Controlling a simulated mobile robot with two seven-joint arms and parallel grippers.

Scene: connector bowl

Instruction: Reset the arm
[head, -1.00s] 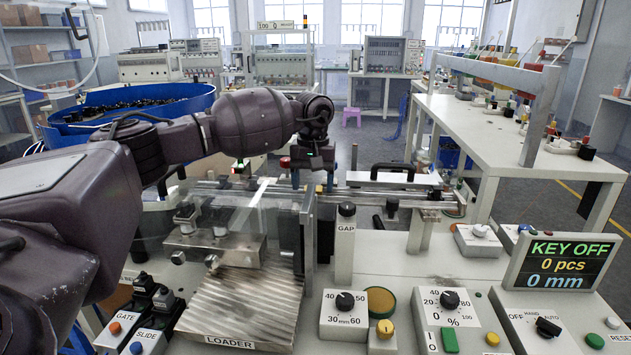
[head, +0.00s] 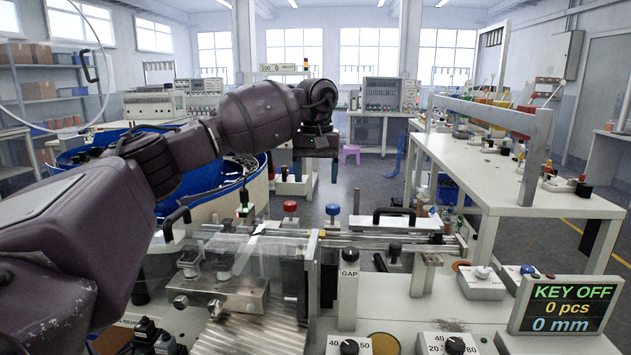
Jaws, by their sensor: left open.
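My left arm comes in from the left. Its gripper (head: 316,172) points down, with its two dark fingers apart and nothing between them. It hangs in the air above the machine's rail (head: 370,240), clear of the red knob (head: 290,207) and the blue knob (head: 332,210) below it. The blue feeder bowl (head: 215,183) is behind my forearm, which hides much of it. My right gripper is not in view.
The bench holds a clear cover, a GAP post (head: 348,292), dial boxes (head: 455,345) and a screen (head: 565,306) reading KEY OFF, 0 pcs, 0 mm. A white table (head: 510,175) with a frame stands at the right. Open floor lies behind the bench.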

